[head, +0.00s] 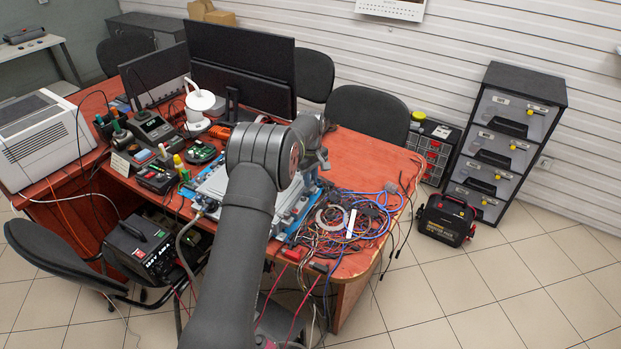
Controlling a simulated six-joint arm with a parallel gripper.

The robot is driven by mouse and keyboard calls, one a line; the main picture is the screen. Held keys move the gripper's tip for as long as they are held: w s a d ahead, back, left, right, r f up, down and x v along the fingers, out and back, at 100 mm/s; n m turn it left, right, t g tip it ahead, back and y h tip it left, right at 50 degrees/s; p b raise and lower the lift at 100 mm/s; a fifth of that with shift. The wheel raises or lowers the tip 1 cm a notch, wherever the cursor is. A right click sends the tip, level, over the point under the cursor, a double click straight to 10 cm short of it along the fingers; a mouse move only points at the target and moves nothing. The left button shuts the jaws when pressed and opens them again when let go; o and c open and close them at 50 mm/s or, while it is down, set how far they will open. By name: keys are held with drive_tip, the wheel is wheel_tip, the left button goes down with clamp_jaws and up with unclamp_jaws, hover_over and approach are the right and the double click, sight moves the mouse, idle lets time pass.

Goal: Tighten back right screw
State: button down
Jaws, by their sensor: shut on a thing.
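A silver plate assembly (213,184) with blue fixture parts (291,226) lies on the red table, in the middle of the head view. My arm reaches over it and covers much of it. My wrist links show above the assembly's right side. My gripper is hidden behind my own arm, so its fingers and anything between them cannot be seen. The back right screw cannot be made out; that part of the assembly is covered or too small to tell.
A tangle of wires and hoses (362,220) covers the table right of the assembly. Monitors (240,65) stand behind it. A soldering station (150,127), a green circuit board (201,152) and small tools crowd the left. The table's back right (370,160) is clear.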

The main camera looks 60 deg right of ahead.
drive_tip(key=m, duration=0.8)
drive_tip(key=shift+d+m, duration=0.1)
drive_tip(key=shift+m, duration=0.2)
drive_tip(key=m, duration=0.4)
drive_tip(key=shift+s+m, duration=0.1)
drive_tip(key=shift+m, duration=2)
drive_tip(key=c, duration=1.3)
unclamp_jaws()
drive_tip(key=shift+r, duration=0.1)
